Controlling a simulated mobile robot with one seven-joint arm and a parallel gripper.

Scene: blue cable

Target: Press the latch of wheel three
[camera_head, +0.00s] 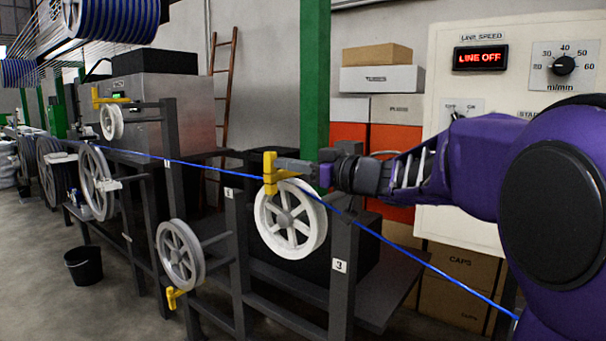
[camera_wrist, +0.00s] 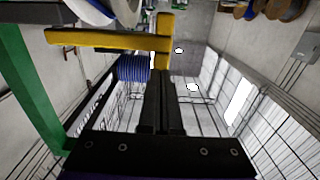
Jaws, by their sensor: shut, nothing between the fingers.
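Wheel three, a white spoked wheel (camera_head: 263,215), hangs beside the post marked 3 (camera_head: 339,266). Its yellow latch (camera_head: 270,176) stands upright at the wheel's top left, with an arm reaching right over the blue cable. The latch also shows in the wrist view (camera_wrist: 95,37), in front of my fingers. My gripper (camera_head: 281,165) comes in from the right with its fingertips at the latch; I cannot tell if they touch it. In the wrist view my fingers (camera_wrist: 160,80) are shut together and empty. The blue cable (camera_head: 400,262) runs across wheel three's upper part.
A lower grey wheel (camera_head: 180,252) with a yellow latch (camera_head: 174,298) is to the left. Further wheels (camera_head: 97,182) stand beyond it. A green post (camera_head: 315,75) rises behind my gripper. The control panel (camera_head: 512,90) reads LINE OFF. A black bucket (camera_head: 84,265) is on the floor.

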